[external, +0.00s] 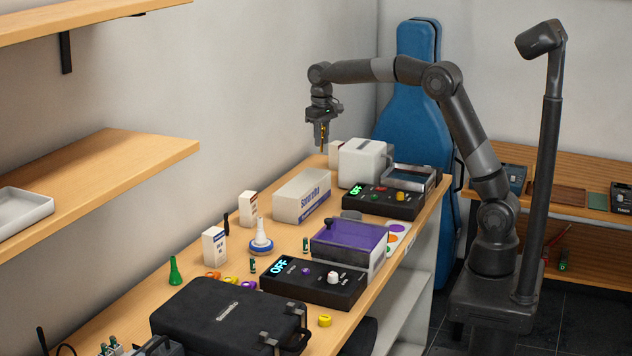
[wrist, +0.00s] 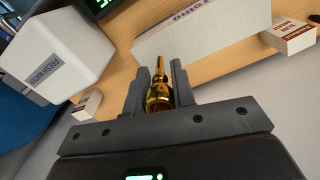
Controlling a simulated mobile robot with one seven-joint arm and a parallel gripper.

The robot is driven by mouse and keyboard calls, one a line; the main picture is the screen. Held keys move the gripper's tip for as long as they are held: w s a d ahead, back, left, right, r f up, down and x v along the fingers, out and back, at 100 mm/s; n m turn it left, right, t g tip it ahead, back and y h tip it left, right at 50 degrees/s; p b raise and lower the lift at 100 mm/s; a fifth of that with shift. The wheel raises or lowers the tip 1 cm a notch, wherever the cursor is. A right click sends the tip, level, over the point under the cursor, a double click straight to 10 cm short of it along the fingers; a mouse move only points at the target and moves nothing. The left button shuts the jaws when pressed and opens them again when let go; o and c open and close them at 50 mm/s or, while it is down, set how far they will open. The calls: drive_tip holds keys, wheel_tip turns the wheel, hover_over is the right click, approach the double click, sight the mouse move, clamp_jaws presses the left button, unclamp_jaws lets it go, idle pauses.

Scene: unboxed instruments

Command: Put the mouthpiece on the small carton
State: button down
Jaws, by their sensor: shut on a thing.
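My gripper (external: 322,140) is shut on the gold mouthpiece (wrist: 160,93). It holds the mouthpiece above the far end of the bench, with its narrow end pointing away from the jaws in the wrist view. Which carton is meant by the small carton is unclear, as several small white ones stand on the bench. One (external: 335,149) is near the gripper, behind it, and partly hidden. Another (external: 248,208) stands left of the long carton; a third (external: 214,246) is nearer the camera. The wrist view shows small cartons at right (wrist: 290,32) and lower left (wrist: 87,105).
A long white carton (external: 301,196) and a white water container (external: 362,163) flank the space below the gripper. Black control boxes (external: 384,201), a purple-lidded tank (external: 348,244) and a black case (external: 231,322) crowd the bench. The wall is close behind.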

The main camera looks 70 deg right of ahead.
drive_tip(key=w+a+f, duration=0.1)
drive_tip(key=a, duration=0.1)
drive_tip(key=w+a+f, duration=0.1)
drive_tip(key=a, duration=0.1)
drive_tip(key=w+a+f, duration=0.1)
drive_tip(key=a+f, duration=0.1)
drive_tip(key=shift+w+f, duration=0.1)
drive_tip(key=shift+w, duration=0.3)
drive_tip(key=shift+a+f, duration=0.1)
drive_tip(key=shift+f, duration=1.95)
drive_tip(key=c, duration=1.2)
unclamp_jaws()
drive_tip(key=shift+f, duration=0.15)
